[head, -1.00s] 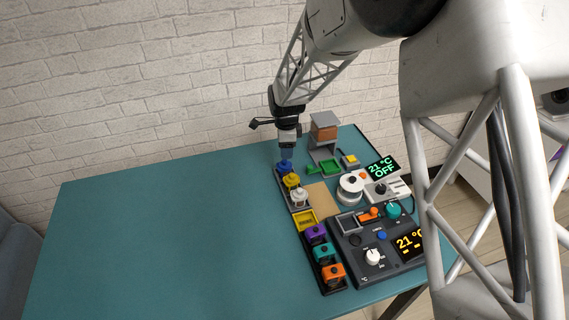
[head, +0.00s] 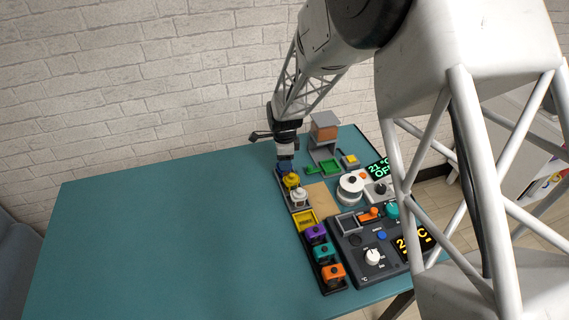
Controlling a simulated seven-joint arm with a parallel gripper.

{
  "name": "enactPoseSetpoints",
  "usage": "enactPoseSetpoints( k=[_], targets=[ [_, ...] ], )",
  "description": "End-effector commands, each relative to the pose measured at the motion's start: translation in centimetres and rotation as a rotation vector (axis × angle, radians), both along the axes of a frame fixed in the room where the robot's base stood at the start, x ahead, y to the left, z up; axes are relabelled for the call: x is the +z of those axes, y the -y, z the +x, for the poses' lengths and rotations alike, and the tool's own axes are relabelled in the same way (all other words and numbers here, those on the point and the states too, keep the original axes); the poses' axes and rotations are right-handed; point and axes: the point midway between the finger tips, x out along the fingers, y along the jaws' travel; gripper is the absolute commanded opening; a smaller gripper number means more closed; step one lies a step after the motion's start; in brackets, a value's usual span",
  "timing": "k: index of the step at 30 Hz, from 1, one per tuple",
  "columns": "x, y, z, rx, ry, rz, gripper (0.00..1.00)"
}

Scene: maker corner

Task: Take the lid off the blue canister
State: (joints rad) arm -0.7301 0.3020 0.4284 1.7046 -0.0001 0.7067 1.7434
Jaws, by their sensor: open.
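The blue canister (head: 281,172) stands at the far end of a dark rack, beyond the yellow and white canisters. Only a little of it shows, as my gripper covers its top. My gripper (head: 284,163) points down right over it. The fingers are open, but they are small and dark here. I cannot tell whether they are around the lid or just above it.
A yellow canister (head: 291,181) and a white canister (head: 299,195) stand close in the same rack. A green tray (head: 322,169) lies to the right. A tan board (head: 321,197) and a control panel (head: 372,257) lie nearer. The table's left side (head: 160,240) is clear.

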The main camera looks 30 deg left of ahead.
Motion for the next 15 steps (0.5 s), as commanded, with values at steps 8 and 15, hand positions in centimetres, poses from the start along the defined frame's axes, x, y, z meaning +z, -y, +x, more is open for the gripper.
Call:
enactPoseSetpoints(
  k=[8,15],
  targets=[
    [0.02,-0.01,0.01,0.000,0.000,0.000,0.47],
    [0.02,-0.01,0.01,0.000,0.000,0.000,0.11]
  ],
)
